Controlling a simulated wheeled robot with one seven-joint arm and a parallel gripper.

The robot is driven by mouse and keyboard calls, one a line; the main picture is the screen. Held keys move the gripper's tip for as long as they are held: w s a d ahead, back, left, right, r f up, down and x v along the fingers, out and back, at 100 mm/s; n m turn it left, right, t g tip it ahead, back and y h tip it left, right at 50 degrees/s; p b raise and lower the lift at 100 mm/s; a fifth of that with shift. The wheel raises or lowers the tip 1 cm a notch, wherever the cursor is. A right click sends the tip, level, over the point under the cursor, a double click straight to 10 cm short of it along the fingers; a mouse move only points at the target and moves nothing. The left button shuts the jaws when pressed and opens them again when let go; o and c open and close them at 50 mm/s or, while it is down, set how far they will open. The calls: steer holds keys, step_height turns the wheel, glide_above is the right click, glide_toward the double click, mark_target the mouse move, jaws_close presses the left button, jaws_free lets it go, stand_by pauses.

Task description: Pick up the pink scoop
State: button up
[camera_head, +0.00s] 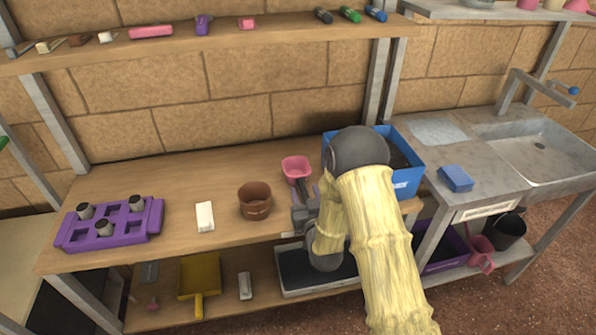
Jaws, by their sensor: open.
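The pink scoop (296,167) lies on the wooden bench, left of the blue crate, with its bowl toward the wall. Its handle end is partly hidden near my gripper. My gripper (303,208) is open, low over the bench just in front of the scoop. My arm hides part of the gripper, and I cannot tell whether the fingers are around the handle or beside it.
A brown pot (256,201) stands close left of my gripper. The blue crate (411,179) is behind my arm. A white block (205,217) and a purple tray (75,237) with several dark plugs are further left. An upper shelf (130,50) runs above the bench.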

steer(key=shift+w+a, duration=0.25)
steer(key=shift+w, duration=0.3)
steer(key=shift+s, duration=0.1)
steer(key=shift+c, duration=0.5)
jaws_close()
